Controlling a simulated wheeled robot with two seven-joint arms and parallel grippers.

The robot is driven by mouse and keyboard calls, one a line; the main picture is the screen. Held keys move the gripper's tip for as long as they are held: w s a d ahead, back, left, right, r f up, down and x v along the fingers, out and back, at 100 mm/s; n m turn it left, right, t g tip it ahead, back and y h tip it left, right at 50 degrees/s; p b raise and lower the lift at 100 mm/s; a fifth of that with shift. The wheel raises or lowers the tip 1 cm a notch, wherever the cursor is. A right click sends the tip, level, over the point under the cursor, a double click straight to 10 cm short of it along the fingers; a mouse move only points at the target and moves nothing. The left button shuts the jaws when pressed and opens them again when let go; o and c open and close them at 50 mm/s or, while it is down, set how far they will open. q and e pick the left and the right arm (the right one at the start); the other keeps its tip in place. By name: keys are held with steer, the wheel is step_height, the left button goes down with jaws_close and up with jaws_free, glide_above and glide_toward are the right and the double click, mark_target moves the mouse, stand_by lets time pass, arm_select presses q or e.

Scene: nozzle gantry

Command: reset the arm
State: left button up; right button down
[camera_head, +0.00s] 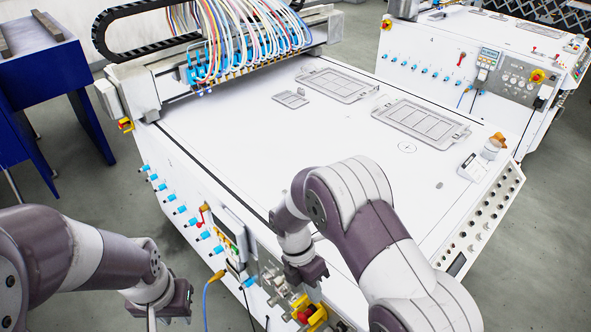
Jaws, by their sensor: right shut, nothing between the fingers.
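My right arm reaches in from the lower right and bends down at the front edge of the white machine table (250,150). Its gripper (306,274) is shut and empty, over the front edge beside the control panel. My left arm comes in from the lower left. Its gripper (172,304) hangs in front of the machine's front face, apart from it and low in the picture. Its fingers are too small and partly cut off, so I cannot tell whether they are open.
A gantry with many coloured hoses (240,45) spans the table's far left. Grey frames (338,84) (421,122) and a small plate (291,98) lie on the table. A small orange-topped jar (493,146) stands at the right edge. A blue stand (45,75) is at left.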

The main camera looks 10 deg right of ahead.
steer(key=s+d+r+m+t+y, duration=0.1)
steer(key=s+d+r+m, duration=0.3)
steer(key=m, duration=0.8)
steer(key=s+d+r+m+t+y, duration=0.1)
steer(key=s+d+r+m+t, duration=0.3)
steer(key=r+m, duration=0.4)
steer(key=s+d+m, duration=0.1)
steer(key=m, duration=0.4)
steer(key=shift+d+r+y, duration=0.25)
steer(key=shift+r+y, duration=0.05)
steer(key=shift+y, duration=0.1)
